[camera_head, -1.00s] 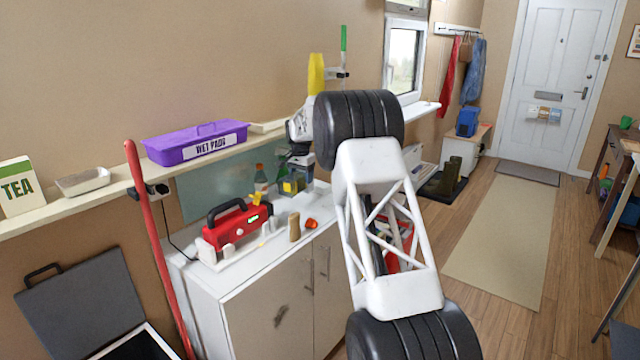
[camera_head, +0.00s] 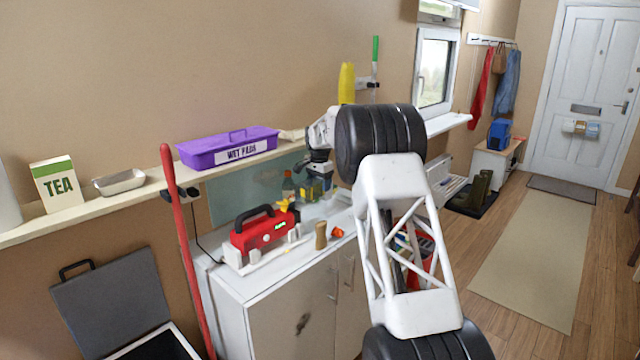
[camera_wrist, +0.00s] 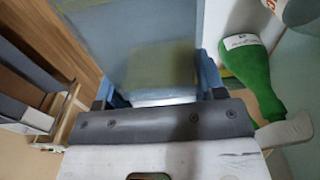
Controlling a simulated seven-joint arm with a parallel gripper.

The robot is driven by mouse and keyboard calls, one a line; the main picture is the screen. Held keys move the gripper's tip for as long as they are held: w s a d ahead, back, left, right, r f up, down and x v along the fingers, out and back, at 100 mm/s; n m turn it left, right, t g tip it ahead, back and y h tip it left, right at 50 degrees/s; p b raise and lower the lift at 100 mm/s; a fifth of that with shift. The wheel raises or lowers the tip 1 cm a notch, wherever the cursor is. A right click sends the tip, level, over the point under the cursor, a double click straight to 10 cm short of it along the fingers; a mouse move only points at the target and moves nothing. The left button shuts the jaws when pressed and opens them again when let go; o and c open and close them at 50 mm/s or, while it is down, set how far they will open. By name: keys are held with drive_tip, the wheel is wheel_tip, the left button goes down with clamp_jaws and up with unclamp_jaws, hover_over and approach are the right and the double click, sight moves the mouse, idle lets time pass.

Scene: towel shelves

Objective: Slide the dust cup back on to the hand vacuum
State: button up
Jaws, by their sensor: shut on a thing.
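My gripper (camera_head: 318,168) is over the back of the white cabinet top, near the wall. In the wrist view, its fingers (camera_wrist: 160,92) are shut on a see-through, grey-blue box with a yellowish patch inside, which looks like the dust cup (camera_wrist: 150,45). The cup stretches away from the fingers, with a blue part at each side. In the head view a small yellow and blue patch (camera_head: 318,187) shows just below the gripper; its details are too small to tell. I cannot make out the hand vacuum for certain in either view.
A red device (camera_head: 264,231) with a black handle, a brown cylinder (camera_head: 321,236) and an orange piece (camera_head: 337,232) stand on the cabinet (camera_head: 262,286). A bottle (camera_head: 288,187) stands left of the gripper; a green bottle (camera_wrist: 252,75) shows in the wrist view. A ledge with a purple box (camera_head: 228,150) runs above.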

drive_tip(key=shift+f, duration=3.6)
drive_tip(key=shift+s+a+f, duration=0.1)
drive_tip(key=shift+s+a, duration=2)
idle(1.6)
drive_tip(key=o, duration=1)
drive_tip(key=shift+o, duration=0.2)
